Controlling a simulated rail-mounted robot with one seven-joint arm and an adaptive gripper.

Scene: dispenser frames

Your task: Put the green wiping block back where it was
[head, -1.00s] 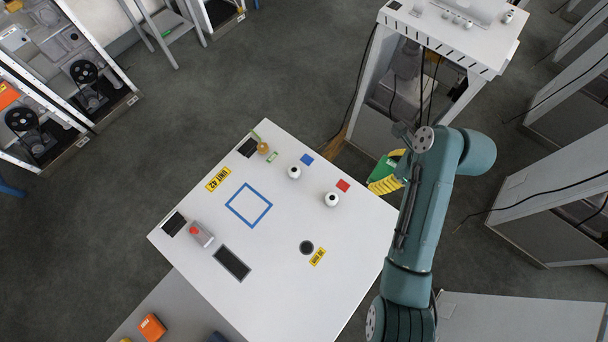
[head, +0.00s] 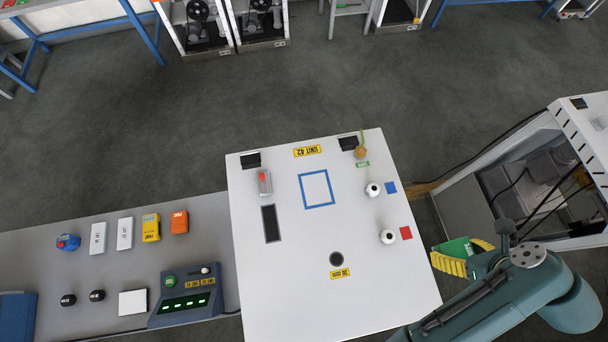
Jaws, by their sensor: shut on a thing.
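The green wiping block (head: 457,246) shows as a green face with pale lettering, held just off the right edge of the white table. My gripper (head: 453,252) has yellow ribbed fingers, one on each side of the block, and is shut on it. The block's far side and part of its body are hidden by the fingers and my arm. I cannot tell its exact height relative to the tabletop. On the white table (head: 290,270) are an empty blue square outline (head: 304,190) and a small green label (head: 362,164).
Two white round items (head: 387,237) (head: 373,190) stand near blue and red squares. A grey item with a red top (head: 264,182) and a brownish round item (head: 361,152) stand farther back. A grey bench (head: 215,230) with a control box (head: 186,300) adjoins on the left. The table's middle is clear.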

